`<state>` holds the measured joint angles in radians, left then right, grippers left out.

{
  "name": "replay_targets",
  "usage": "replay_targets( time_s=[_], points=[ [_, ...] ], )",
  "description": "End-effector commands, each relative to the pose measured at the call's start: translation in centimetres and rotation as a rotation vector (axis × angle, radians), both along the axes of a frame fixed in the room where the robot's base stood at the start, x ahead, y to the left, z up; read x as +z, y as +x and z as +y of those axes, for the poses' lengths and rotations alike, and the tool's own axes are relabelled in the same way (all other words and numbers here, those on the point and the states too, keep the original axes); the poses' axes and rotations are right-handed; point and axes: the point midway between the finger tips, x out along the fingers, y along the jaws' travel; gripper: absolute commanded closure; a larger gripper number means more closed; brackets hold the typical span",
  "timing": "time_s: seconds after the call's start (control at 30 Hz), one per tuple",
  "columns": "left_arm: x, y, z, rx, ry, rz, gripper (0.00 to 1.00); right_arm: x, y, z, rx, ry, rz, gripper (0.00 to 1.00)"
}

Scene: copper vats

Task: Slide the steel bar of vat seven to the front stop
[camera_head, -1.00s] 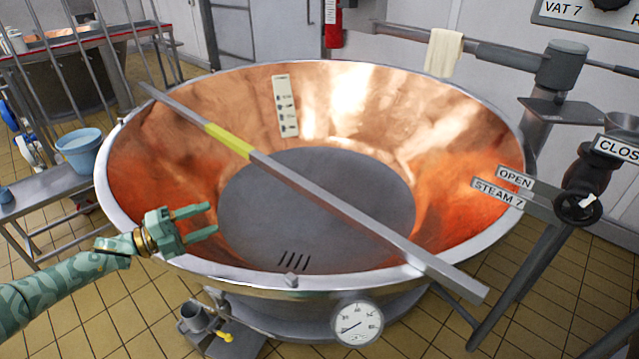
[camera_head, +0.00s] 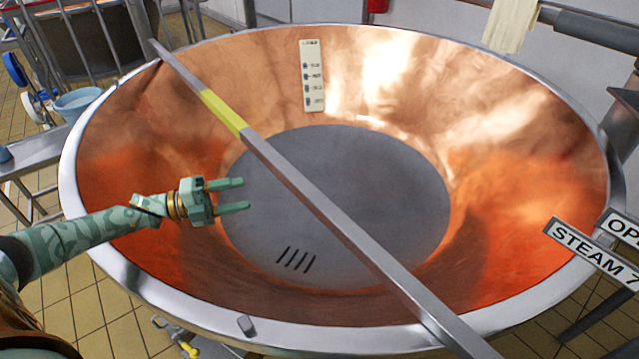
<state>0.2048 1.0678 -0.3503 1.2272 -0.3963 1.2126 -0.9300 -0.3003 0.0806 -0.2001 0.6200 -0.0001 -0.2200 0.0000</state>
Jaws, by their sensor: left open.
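The steel bar (camera_head: 318,202) lies slantwise across the copper vat (camera_head: 500,130), from the rim at the back left to the rim at the front right, past which its end sticks out. A yellow band (camera_head: 223,112) marks the bar left of its middle. A small metal stop (camera_head: 246,325) stands on the front rim, to the left of the bar and apart from it. My left gripper (camera_head: 240,194) is open and empty over the left part of the vat, in front of the bar and apart from it. My right gripper is not in view.
A STEAM 7 sign (camera_head: 594,252) stands at the right rim. A cloth (camera_head: 510,24) hangs on a pipe at the back right. A gauge strip (camera_head: 313,76) is on the vat's back wall.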

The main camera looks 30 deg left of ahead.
Motion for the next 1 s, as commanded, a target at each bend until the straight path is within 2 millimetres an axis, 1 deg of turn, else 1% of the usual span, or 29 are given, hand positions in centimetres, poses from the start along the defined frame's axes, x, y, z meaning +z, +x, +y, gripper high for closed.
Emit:
replay_targets(
  time_s=[0.03,0.07,0.17,0.27,0.47,0.57,0.7,0.87,1.0],
  points=[
    [-1.1,0.0,0.0,0.0,0.0,0.008,0.45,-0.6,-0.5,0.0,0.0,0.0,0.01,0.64],
    [-1.4,0.1,0.0,0.0,0.0,0.011,0.45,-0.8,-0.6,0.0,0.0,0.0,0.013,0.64],
    [-1.5,0.4,-0.3,0.0,0.0,0.011,0.45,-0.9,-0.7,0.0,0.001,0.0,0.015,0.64],
    [-1.4,1.3,-1.3,-0.002,-0.002,0.008,0.45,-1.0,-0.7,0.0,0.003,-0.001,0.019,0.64],
    [-1.5,4.6,-4.6,-0.002,-0.002,0.008,0.45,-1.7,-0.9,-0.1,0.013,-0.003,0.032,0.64],
    [-1.5,6.5,-6.4,-0.002,-0.001,0.008,0.45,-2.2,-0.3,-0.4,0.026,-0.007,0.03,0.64],
    [-1.6,8.8,-8.7,-0.002,0.0,0.008,0.45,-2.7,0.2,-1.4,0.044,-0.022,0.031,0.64],
    [-1.5,10.7,-10.5,0.0,-0.001,0.009,0.45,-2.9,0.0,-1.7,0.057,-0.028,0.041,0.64],
    [-1.4,11.4,-11.4,0.0,0.0,0.01,0.45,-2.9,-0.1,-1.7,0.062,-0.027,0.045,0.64]
  ],
)
